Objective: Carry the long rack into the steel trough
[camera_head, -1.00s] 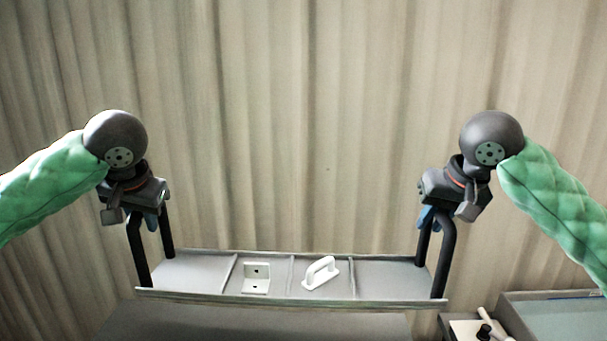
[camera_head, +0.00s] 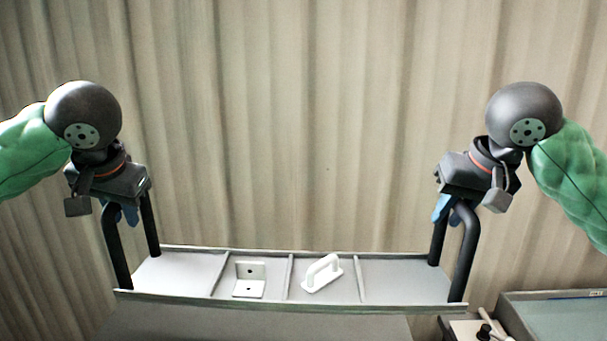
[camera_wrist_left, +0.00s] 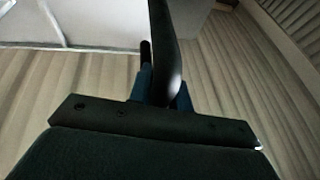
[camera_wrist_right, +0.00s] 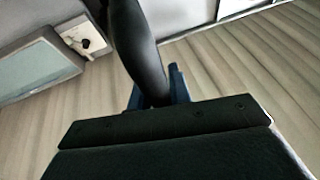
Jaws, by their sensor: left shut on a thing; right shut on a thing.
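The long rack (camera_head: 400,279) is a shallow grey tray with dividers and a black handle at each end. It hangs roughly level in the head view. It holds a white angle bracket (camera_head: 250,279) and a white pull handle (camera_head: 321,273) in separate middle compartments. My left gripper (camera_head: 126,212) is shut on the rack's left black handle, which also shows in the left wrist view (camera_wrist_left: 165,50). My right gripper (camera_head: 454,208) is shut on the right black handle, also seen in the right wrist view (camera_wrist_right: 138,50). I cannot make out the steel trough for certain.
A grey surface (camera_head: 255,326) lies below the rack, mostly hidden by it. At the lower right is a box-like tank with a greenish panel (camera_head: 560,318), beside a small white plate with a black knob (camera_head: 484,331). A pleated beige curtain (camera_head: 300,120) fills the background.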

